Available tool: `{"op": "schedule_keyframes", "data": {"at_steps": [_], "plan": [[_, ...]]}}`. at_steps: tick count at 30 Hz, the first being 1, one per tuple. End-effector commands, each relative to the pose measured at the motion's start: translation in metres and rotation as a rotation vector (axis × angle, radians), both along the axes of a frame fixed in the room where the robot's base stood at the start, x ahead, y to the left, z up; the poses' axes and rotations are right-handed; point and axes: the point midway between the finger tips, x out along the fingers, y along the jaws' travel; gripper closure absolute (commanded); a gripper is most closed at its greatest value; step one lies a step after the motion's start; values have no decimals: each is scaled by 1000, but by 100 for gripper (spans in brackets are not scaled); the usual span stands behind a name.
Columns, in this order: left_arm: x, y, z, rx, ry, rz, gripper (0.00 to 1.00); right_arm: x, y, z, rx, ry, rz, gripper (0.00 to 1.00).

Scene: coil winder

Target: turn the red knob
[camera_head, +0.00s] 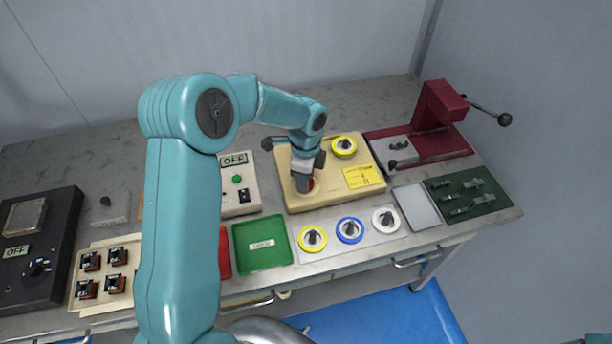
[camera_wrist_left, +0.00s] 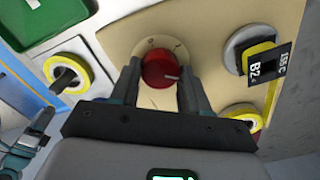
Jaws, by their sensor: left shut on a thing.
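The red knob (camera_wrist_left: 160,69) sits on the cream panel of the coil winder (camera_wrist_left: 115,35), with a pale pointer line on its face. It also shows in the head view as a small red patch (camera_head: 310,185) on the cream base (camera_head: 333,200), mostly hidden by my gripper. My left gripper (camera_wrist_left: 158,88) points down at the panel in the wrist view, its two fingers on either side of the knob, shut on it. It also shows in the head view (camera_head: 304,184). My right gripper is not in view.
A yellow spool (camera_head: 344,146) and a yellow label (camera_head: 362,177) are on the winder. A red press (camera_head: 438,110) stands to the right. Yellow, blue and white spools (camera_head: 386,220) lie in front, beside a green tray (camera_head: 262,245). A control box (camera_head: 238,190) stands left.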

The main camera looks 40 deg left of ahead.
Motion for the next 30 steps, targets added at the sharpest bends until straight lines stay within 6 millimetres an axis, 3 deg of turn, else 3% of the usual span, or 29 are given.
{"op": "schedule_keyframes", "data": {"at_steps": [1,3,12,16,30], "plan": [[2,2,3,4,-9,2,51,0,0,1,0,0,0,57],[2,2,3,4,-8,2,29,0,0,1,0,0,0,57],[1,1,2,1,-4,1,29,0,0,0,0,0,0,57],[1,1,13,2,-6,1,29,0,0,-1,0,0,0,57],[1,1,129,2,-10,1,29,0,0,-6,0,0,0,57]]}}
